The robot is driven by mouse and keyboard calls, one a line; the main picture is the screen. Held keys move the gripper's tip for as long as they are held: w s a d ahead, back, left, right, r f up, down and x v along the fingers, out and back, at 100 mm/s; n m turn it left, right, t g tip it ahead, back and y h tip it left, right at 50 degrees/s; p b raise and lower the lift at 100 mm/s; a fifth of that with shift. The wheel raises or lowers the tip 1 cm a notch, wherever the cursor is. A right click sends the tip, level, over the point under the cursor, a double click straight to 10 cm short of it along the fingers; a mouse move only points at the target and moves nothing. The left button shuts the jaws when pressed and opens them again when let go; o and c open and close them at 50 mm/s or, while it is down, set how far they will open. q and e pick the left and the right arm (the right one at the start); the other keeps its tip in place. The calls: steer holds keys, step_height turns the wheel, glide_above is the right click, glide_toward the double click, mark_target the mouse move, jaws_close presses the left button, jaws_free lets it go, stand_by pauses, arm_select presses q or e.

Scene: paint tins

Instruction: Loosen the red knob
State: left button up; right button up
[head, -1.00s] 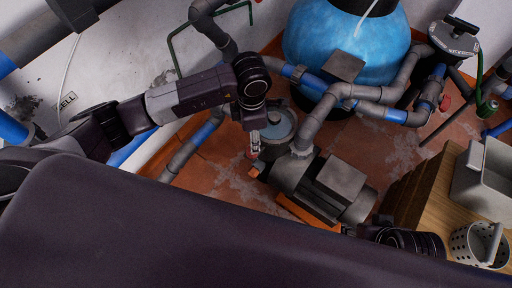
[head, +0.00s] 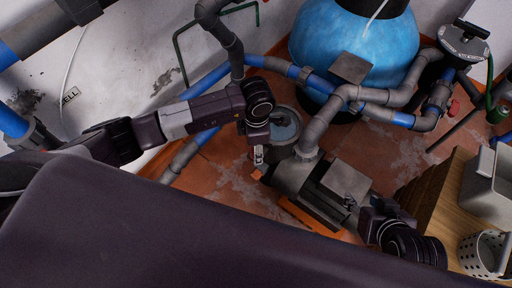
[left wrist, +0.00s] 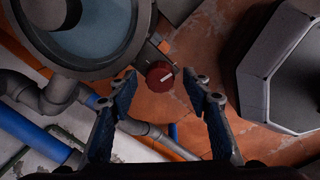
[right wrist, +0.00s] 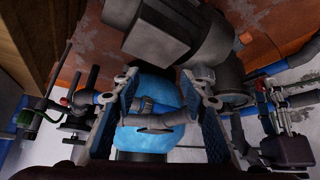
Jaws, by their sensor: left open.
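The red knob (left wrist: 160,76) shows in the left wrist view as a small round dark red cap with a pale stripe. It sits beside the round grey-rimmed lid (left wrist: 112,68) of the pump. My left gripper (left wrist: 161,84) is open, with its fingertips on either side of the knob and a visible gap on both sides. In the head view my left gripper (head: 258,158) points down beside the pump lid (head: 290,128), and I cannot make out the knob there. My right gripper (head: 350,203) is over the pump body; the right wrist view shows it open and empty (right wrist: 160,82).
The grey pump (head: 300,178) stands on the tiled floor with pipes (head: 325,122) rising from it. A blue tank (head: 350,45) is behind. A wooden bench (head: 440,198) with a grey bin (head: 490,185) and a perforated basket (head: 480,255) is at right.

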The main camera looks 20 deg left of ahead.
arm_select(q)
steer(key=c, duration=1.2)
steer(key=shift+o, duration=0.2)
